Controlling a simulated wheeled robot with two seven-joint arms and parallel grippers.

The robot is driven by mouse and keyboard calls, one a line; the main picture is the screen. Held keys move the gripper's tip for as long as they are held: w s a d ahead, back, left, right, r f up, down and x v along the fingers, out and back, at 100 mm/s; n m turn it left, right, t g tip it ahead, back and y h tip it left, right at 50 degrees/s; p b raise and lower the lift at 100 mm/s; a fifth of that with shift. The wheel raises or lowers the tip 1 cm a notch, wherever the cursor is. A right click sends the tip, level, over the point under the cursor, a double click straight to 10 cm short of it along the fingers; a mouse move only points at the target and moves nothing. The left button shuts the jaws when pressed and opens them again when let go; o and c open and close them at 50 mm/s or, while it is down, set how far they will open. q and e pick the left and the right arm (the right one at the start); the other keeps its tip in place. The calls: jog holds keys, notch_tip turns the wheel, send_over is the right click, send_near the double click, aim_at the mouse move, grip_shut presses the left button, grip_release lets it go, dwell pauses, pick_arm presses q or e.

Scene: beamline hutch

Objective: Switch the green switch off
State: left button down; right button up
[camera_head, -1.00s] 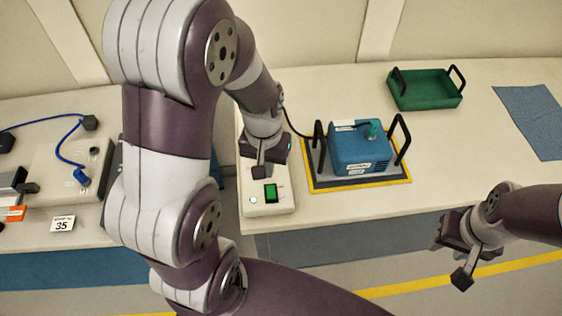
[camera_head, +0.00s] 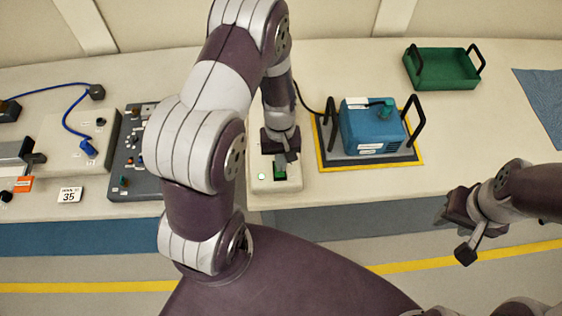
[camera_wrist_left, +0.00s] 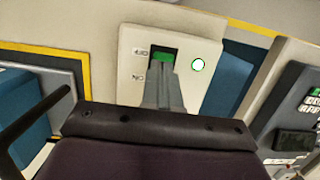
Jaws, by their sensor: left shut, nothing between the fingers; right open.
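The green switch (camera_head: 281,172) sits in a white box (camera_head: 262,184) near the front edge of the table. In the left wrist view the green switch (camera_wrist_left: 163,56) shows in a dark slot, with OFF and ON labels beside it and a lit green lamp to its right. My left gripper (camera_head: 281,160) is shut and empty, its fingertips over the switch and hiding part of it. I cannot tell whether they touch it. My right gripper (camera_head: 456,240) is open and empty, in front of the table at the right.
A blue pump-like box (camera_head: 372,128) stands on a yellow-edged mat right of the switch box. A grey control panel (camera_head: 128,165) is to the left. A green tray (camera_head: 442,70) stands at the back right. The table's front right is clear.

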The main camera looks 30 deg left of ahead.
pick_arm(q)
jog(key=shift+s+d+f, duration=0.1)
jog(key=shift+f, duration=0.6)
pick_arm(e)
jog(key=shift+w, duration=0.1)
